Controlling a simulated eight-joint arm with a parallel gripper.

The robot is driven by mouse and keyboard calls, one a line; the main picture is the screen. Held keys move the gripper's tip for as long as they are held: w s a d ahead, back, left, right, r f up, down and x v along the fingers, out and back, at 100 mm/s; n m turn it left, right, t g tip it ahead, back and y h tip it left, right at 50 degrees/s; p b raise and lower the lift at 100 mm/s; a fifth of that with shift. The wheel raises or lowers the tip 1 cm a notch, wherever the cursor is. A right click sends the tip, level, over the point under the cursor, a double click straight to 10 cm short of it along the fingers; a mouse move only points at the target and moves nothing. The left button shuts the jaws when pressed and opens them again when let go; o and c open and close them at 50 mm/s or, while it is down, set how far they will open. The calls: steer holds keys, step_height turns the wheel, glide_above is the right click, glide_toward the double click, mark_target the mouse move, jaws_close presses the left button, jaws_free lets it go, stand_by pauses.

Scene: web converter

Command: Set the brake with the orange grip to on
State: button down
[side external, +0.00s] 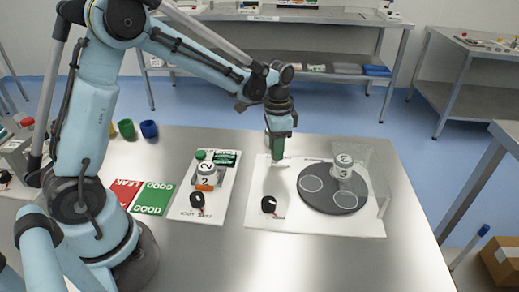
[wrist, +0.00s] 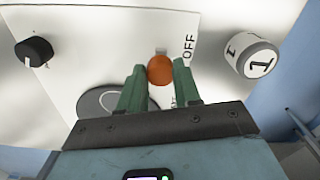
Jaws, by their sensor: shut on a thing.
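The orange round grip (wrist: 160,69) of the brake shows in the wrist view between the two green fingers of my gripper (wrist: 159,80). The fingers are shut on it from both sides. The word OFF is printed on the white panel (wrist: 90,60) just right of the grip. A second label below it is mostly hidden by the right finger. In the side view my gripper (side external: 277,157) points down over the left back part of the right-hand white board (side external: 262,226). There the orange grip is hidden by the fingers, and I cannot read the lever's position.
A dark disc (side external: 321,204) bears a white roll (side external: 343,167), with a clear guard (side external: 376,180) at its right. A black knob (side external: 268,204) is near the board's left front. Another board (side external: 223,204) with a roll and red and green cards (side external: 156,197) lie left.

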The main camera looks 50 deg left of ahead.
mark_target(290, 163)
steer(key=shift+w+d, duration=1.4)
steer(key=c, duration=0.8)
jaws_free()
step_height(290, 163, up, 12)
steer(key=shift+r, duration=0.1)
steer(key=shift+s, duration=0.1)
steer(key=s+f+n+t, duration=0.1)
steer(key=s+n+t, duration=0.1)
steer(key=s, duration=0.3)
steer(key=s+n+t, duration=0.2)
steer(key=s, duration=0.4)
steer(key=s+f+n+t, duration=0.1)
steer(key=s+n+t, duration=0.1)
steer(key=s, duration=0.3)
steer(key=shift+s+a+f+t, duration=0.2)
steer(key=shift+s+f+t, duration=0.15)
steer(key=shift+t, duration=0.25)
